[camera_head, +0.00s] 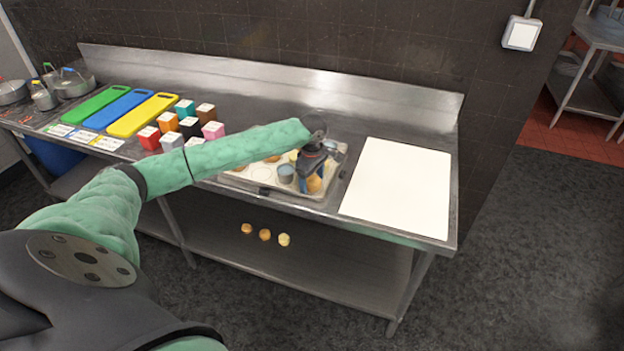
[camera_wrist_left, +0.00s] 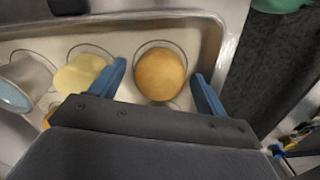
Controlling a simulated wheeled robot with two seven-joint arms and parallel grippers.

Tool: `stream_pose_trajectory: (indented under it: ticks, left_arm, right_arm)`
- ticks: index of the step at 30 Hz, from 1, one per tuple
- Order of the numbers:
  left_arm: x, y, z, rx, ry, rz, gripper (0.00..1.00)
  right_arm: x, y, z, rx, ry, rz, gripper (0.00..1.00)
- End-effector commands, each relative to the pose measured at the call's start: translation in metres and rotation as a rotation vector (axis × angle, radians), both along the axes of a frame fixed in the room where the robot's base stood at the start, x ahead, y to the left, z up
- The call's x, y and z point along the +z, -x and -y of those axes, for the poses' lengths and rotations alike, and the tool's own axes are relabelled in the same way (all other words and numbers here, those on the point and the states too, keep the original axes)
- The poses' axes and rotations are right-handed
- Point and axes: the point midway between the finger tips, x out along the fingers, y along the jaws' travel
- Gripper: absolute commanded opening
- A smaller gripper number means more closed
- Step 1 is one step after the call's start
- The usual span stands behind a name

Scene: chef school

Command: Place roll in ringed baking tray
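The pale baking tray (camera_head: 262,189) sits on the steel counter and has printed rings. In the left wrist view its rim (camera_wrist_left: 130,20) runs along the top. A golden roll (camera_wrist_left: 160,74) lies inside a ring on the tray, between my left gripper's blue fingers. It also shows in the head view (camera_head: 314,184) under the gripper. My left gripper (camera_wrist_left: 160,82) is open, with a visible gap on each side of the roll. It points down over the tray's right part in the head view (camera_head: 312,172). A paler yellow roll (camera_wrist_left: 80,76) sits in the neighbouring ring. My right gripper is not seen.
A blue-grey cup (camera_head: 286,173) stands on the tray left of my gripper. A white board (camera_head: 400,185) lies to the right. Coloured boxes (camera_head: 172,141) and cutting boards (camera_head: 143,115) are to the left. Three round pieces (camera_head: 265,235) lie on the lower shelf.

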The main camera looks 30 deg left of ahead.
Motion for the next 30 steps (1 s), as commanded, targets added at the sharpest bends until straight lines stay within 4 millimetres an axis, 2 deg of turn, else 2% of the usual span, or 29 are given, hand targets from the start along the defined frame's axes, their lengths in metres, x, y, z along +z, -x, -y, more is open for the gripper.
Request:
stream_pose_trajectory:
  ticks: [8, 11, 15, 30]
  left_arm:
    - [0.001, 0.0, 0.0, 0.0, 0.0, 0.001, 0.75]
    - [0.007, 0.0, 0.0, -0.001, 0.0, 0.002, 0.75]
    - [0.024, -0.001, 0.0, 0.0, 0.0, 0.003, 0.75]
    - [0.106, -0.001, 0.0, -0.001, 0.001, 0.002, 0.75]
  right_arm:
    - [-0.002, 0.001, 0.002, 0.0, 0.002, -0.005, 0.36]
    - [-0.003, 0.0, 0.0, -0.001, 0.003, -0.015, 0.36]
    - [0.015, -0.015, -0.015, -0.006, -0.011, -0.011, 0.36]
    - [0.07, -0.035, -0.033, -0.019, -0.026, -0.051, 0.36]
